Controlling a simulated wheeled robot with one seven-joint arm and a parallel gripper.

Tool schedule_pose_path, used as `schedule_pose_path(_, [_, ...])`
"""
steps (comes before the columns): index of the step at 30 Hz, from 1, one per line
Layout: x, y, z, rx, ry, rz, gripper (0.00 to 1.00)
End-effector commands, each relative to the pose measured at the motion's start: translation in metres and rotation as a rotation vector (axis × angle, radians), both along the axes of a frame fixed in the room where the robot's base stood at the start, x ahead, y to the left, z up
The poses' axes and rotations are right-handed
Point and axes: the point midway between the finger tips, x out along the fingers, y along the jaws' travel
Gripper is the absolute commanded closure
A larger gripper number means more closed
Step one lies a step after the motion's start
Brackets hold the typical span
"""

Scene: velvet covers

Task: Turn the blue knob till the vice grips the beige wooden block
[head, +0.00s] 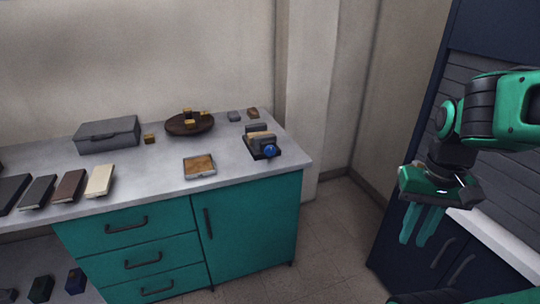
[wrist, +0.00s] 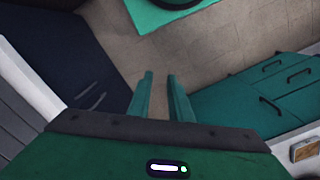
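The vice (head: 257,131) stands near the right end of the grey counter, with dark jaws on a dark base. The blue knob (head: 270,151) is on its front, facing the room. The beige wooden block (head: 261,139) sits between the jaws; whether they touch it is too small to tell. My gripper (head: 422,240) hangs over the floor to the right of the counter, well apart from the vice. In the wrist view its two fingers (wrist: 160,95) are apart with only floor between them. The vice is not in the wrist view.
A shallow tray (head: 200,175) lies left of the vice, near the counter's front edge. A brown round dish (head: 190,133) with yellowish blocks, a grey box (head: 108,143) and several flat books stand farther left. A dark blue cabinet (head: 405,225) is at the right. Floor between is free.

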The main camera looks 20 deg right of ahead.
Motion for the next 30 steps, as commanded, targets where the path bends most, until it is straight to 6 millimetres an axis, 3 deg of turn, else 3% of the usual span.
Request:
schedule_pose_path(2, [0.000, 0.000, 0.000, 0.000, 0.000, 0.000, 0.81])
schedule_pose_path(6, [-0.007, -0.001, 0.004, -0.007, -0.021, 0.005, 0.53])
schedule_pose_path(7, [-0.004, -0.003, 0.003, -0.012, -0.028, 0.008, 0.46])
schedule_pose_path(10, [0.022, -0.012, -0.005, -0.050, -0.067, 0.028, 0.44])
schedule_pose_path(20, [0.175, -0.042, -0.044, -0.250, -0.348, 0.163, 0.44])
schedule_pose_path(25, [0.252, -0.040, -0.061, -0.337, -0.516, 0.242, 0.44])
schedule_pose_path(30, [0.320, -0.023, -0.076, -0.407, -0.692, 0.324, 0.44])
